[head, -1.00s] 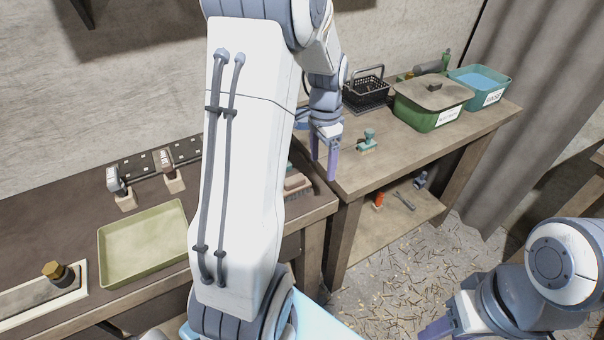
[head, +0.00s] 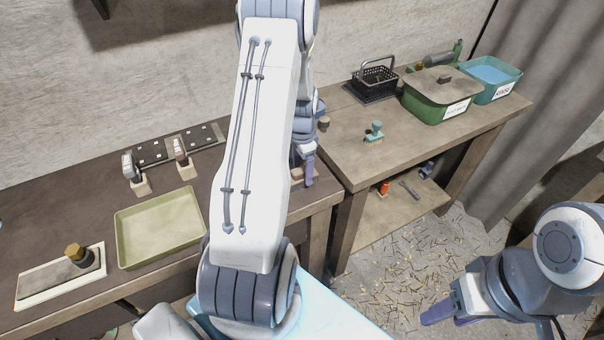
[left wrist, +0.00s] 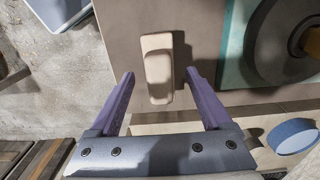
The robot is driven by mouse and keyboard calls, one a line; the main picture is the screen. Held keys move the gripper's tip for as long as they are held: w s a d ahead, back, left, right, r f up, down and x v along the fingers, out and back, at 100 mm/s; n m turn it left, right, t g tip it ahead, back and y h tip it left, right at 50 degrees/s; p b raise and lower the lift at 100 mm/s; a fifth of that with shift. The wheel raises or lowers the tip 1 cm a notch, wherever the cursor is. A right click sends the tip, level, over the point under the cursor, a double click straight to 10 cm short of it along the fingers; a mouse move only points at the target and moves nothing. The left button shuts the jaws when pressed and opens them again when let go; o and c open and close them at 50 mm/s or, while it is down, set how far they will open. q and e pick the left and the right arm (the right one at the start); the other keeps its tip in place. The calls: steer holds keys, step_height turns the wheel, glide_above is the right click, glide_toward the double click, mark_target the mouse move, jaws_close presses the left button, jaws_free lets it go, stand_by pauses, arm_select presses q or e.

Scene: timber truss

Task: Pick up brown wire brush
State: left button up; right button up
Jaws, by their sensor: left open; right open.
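A tan-brown block with a raised grip, which looks like the brown wire brush (left wrist: 157,66), lies on the bench top in the left wrist view. It is ahead of and between the open fingers of my left gripper (left wrist: 160,95), with nothing clamped. Its bristles cannot be seen. In the head view my left gripper (head: 303,172) is low over the right end of the left bench, and my arm and fingers mostly hide the brush there. My right gripper (head: 447,309) is open and empty at the lower right, over the floor.
A grey wheel (left wrist: 280,40) on a teal base stands close right of the brush in the wrist view. A green-tray (head: 160,228) lies on the left bench. A teal-handled brush (head: 374,132), black basket (head: 373,84) and green bins (head: 437,98) stand on the right table.

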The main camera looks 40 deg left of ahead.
mark_target(303, 170)
arm_select(q)
steer(key=shift+f, duration=0.55)
jaws_close()
steer(key=shift+r, duration=0.15)
steer(key=shift+r, duration=0.25)
steer(key=r, duration=0.1)
steer(key=r+b, duration=0.1)
steer(key=r, duration=0.1)
steer(key=shift+s+d+r+b, duration=0.2)
steer(key=shift+d+r+b, duration=0.15)
steer(key=shift+b, duration=0.05)
steer(key=s+d+r+b, duration=0.2)
steer(key=s+d+r, duration=0.4)
steer(key=s+d, duration=0.1)
steer(key=shift+d+r, duration=0.25)
steer(key=shift+d, duration=0.5)
